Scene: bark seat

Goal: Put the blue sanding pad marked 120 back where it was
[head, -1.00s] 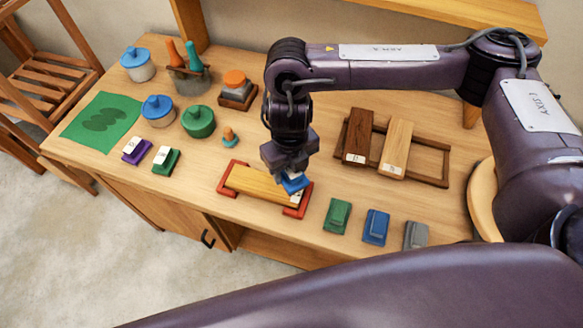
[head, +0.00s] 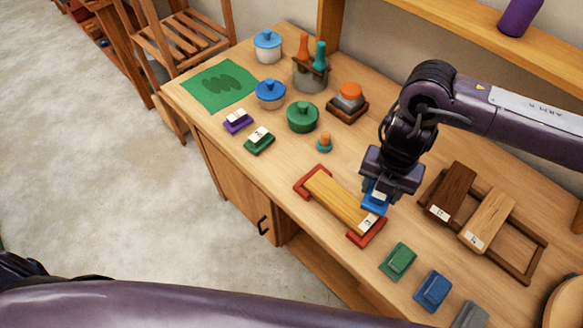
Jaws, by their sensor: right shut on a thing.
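The gripper points down and holds the pad over or beside the right end of a yellow wooden board (head: 338,200); whether the pad touches the board or the bench, I cannot tell. The board lies between red end holders (head: 370,236). Another blue pad (head: 433,290) lies nearer the front, between a green pad (head: 398,261) and a grey pad (head: 470,315) cut by the picture edge. My left gripper is not in view.
Dark and light wooden blocks (head: 488,219) lie on a brown frame (head: 527,273) at right. Purple (head: 237,121) and green (head: 259,141) labelled pads, lidded pots (head: 302,117) and a green mat (head: 221,84) are at left. Bare bench (head: 280,178) lies between them and the board.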

